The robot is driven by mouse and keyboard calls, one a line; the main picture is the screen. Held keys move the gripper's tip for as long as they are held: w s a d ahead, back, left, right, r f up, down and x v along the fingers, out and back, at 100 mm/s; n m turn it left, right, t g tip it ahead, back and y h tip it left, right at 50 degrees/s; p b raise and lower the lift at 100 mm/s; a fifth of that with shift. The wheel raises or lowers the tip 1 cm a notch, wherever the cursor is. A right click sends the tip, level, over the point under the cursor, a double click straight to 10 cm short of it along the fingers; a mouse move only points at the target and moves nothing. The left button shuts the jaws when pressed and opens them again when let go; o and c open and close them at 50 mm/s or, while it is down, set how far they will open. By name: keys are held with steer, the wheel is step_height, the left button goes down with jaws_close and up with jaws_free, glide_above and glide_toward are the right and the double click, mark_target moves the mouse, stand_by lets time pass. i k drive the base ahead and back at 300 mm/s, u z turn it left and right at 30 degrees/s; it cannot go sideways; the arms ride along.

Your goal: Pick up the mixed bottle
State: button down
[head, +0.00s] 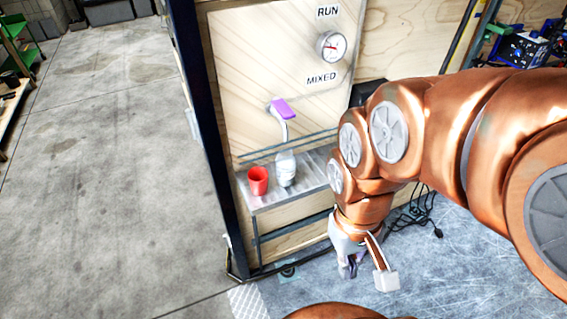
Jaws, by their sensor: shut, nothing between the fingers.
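A clear bottle with a pale label (286,168) stands upright on a small metal shelf (307,187), below a curved spout with a purple handle (284,108). The panel above the bottle reads "MIXED". My gripper (349,270) points down, shut and empty, below and to the right of the shelf. It is clear of the bottle. My copper-coloured arm comes in from the right and hides the right end of the shelf.
A red cup (258,181) stands on the shelf just left of the bottle. A gauge (331,46) sits on the plywood panel above. A dark post (207,130) rises left of the shelf. A black cable (420,213) lies on the metal floor at right. Open concrete floor (100,180) is at left.

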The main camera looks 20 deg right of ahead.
mark_target(286, 161)
steer(key=z, duration=0.55)
steer(key=k, duration=0.95)
steer(key=u, duration=0.95)
steer(key=i, duration=0.5)
steer(key=u, duration=0.05)
